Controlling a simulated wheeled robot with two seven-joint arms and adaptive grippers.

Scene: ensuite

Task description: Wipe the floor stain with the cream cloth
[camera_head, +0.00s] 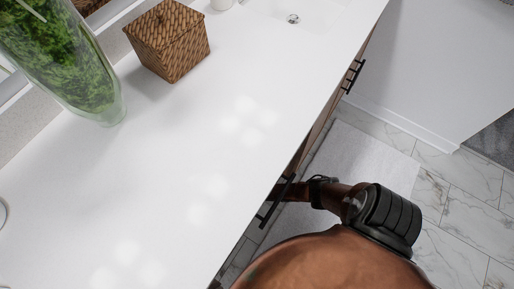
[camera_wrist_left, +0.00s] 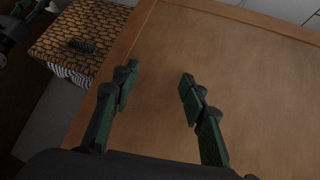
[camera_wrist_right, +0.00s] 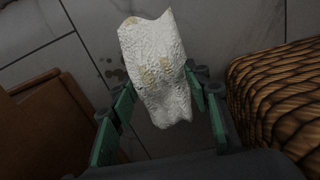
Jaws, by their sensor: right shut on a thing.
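The cream cloth (camera_wrist_right: 155,62) shows in the right wrist view, a pale, crumpled, textured piece with yellowish patches. My right gripper (camera_wrist_right: 160,92) is shut on its near part, and the cloth sticks out beyond the fingertips. Dark spots of the floor stain (camera_wrist_right: 114,74) show on the grey tiles just left of the cloth; the cloth may hide more of it. I cannot tell whether the cloth touches the floor. My left gripper (camera_wrist_left: 157,82) is open and empty, in front of a brown wooden panel (camera_wrist_left: 240,75). Neither gripper shows in the head view.
A woven basket (camera_wrist_right: 275,95) stands close right of my right gripper, and brown wood (camera_wrist_right: 45,125) is at its left. Another woven basket (camera_wrist_left: 80,38) is beside the panel. In the head view a white counter (camera_head: 180,165) holds a wicker box (camera_head: 168,40) and a glass vase (camera_head: 65,55).

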